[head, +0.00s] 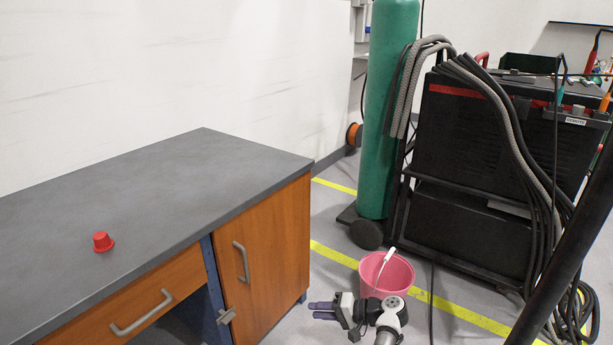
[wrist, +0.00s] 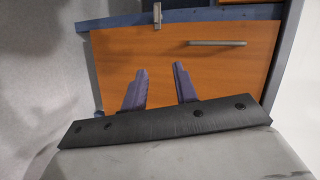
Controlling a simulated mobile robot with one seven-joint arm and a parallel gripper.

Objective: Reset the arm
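My gripper (head: 318,310) is low at the bottom middle of the head view, in front of the cabinet and pointing left toward it. In the wrist view its two purple fingers (wrist: 160,70) stand apart with nothing between them. The orange wooden cabinet door (wrist: 215,55) with its grey handle fills the view beyond them. My wrist and part of my arm show beside the pink bucket in the head view. The rest of my arm is out of frame.
A grey-topped desk (head: 150,185) fills the left, with a red cap-like part (head: 103,242) on it. A pink bucket (head: 388,275) stands just behind my wrist. A green gas cylinder (head: 388,110) and a black welding cart (head: 470,140) with hanging hoses stand at the right.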

